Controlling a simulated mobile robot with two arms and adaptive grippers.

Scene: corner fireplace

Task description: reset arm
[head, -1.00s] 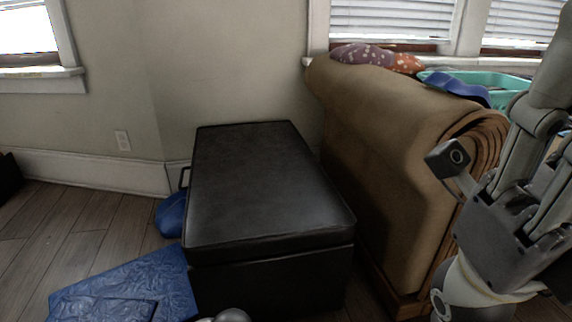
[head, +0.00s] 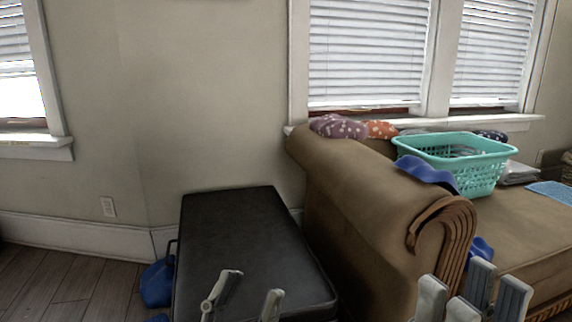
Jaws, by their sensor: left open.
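My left gripper (head: 245,297) shows at the bottom edge, in front of the black ottoman (head: 243,240). Its two grey fingers are apart with nothing between them. My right gripper (head: 472,300) shows at the bottom right, in front of the brown sofa (head: 365,190). Its grey finger parts point up, and I cannot make out the gap between the tips. No object shows in it. The rest of both arms is below the picture.
A teal laundry basket (head: 470,165) and a blue item (head: 428,173) are on the sofa by its rolled arm. Patterned cushions (head: 338,126) lie at the back, under the window. A blue bag (head: 157,284) is on the floor left of the ottoman.

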